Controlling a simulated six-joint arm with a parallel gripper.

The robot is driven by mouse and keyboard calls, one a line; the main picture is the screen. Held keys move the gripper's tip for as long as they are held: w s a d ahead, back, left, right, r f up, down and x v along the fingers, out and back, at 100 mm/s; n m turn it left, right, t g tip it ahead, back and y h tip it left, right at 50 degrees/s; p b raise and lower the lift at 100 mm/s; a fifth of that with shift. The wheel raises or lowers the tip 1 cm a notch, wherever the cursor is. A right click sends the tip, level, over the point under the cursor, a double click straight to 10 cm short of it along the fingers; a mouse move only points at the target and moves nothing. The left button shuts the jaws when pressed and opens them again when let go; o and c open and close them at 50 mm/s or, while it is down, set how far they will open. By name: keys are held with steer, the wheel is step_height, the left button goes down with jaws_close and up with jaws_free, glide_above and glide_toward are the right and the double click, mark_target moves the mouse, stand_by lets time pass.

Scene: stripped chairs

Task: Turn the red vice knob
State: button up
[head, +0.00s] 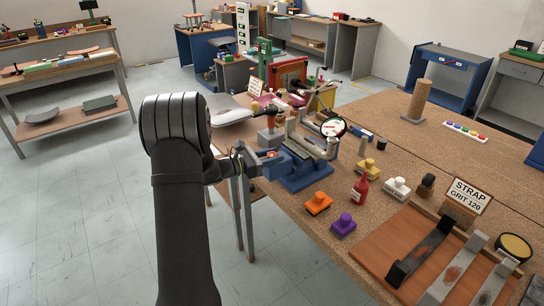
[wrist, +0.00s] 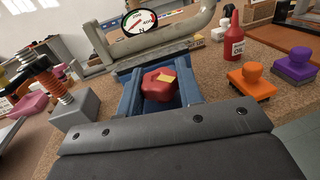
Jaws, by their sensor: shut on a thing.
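The red vice knob (wrist: 160,86) shows in the middle of the wrist view, faceted, with a small yellow mark on it. My gripper (wrist: 158,92) has a blue finger on each side of the knob and is shut on it. In the head view my gripper (head: 272,161) meets the near left end of the blue vice (head: 305,177), and the knob is mostly hidden there. The vice has a pale metal body and stands on the wooden bench, with a round dial gauge (head: 333,127) at its far side.
An orange stamp (head: 318,204), a purple stamp (head: 343,225) and a red bottle (head: 361,189) stand to the right of the vice. Bare bench top (head: 285,198) lies in front of the vice.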

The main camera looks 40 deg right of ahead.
steer(key=shift+g, duration=0.3)
steer(key=m+g+y, duration=0.2)
steer(key=m+g, duration=0.1)
steer(key=g, duration=0.2)
steer(key=shift+w+m, duration=0.1)
steer(key=shift+m, duration=0.3)
steer(key=shift+m+g+y, duration=1.9)
steer(key=shift+g, duration=0.4)
steer(key=shift+a, duration=0.1)
steer(key=o, duration=1)
steer(key=v, duration=0.7)
steer(key=shift+w, duration=0.2)
